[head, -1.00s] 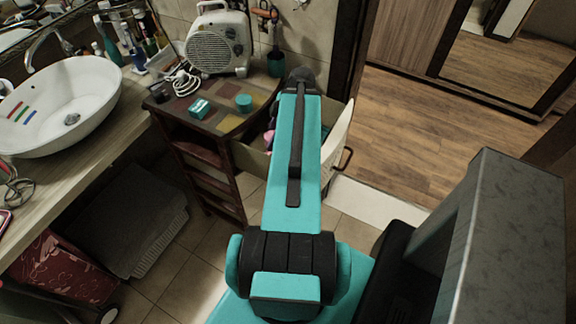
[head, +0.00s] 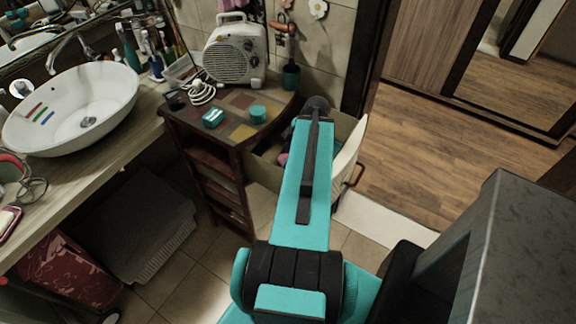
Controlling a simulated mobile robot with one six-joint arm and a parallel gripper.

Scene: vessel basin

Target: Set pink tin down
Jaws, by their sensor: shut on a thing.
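My teal arm reaches up the middle of the head view toward a small table with an open drawer. My gripper is hidden behind the arm, so its jaws cannot be seen. A small pink patch (head: 283,159) shows at the open drawer, just left of my arm. It is mostly covered, and I cannot tell whether it is the pink tin, or whether it is held or lying in the drawer. No other pink tin is visible.
The table (head: 236,102) bears a teal box (head: 213,118), a round teal tin (head: 258,113) and a white heater (head: 236,54). The open drawer (head: 262,172) juts out under my arm. A white basin (head: 70,108) with coloured stripes stands on the left counter (head: 110,150).

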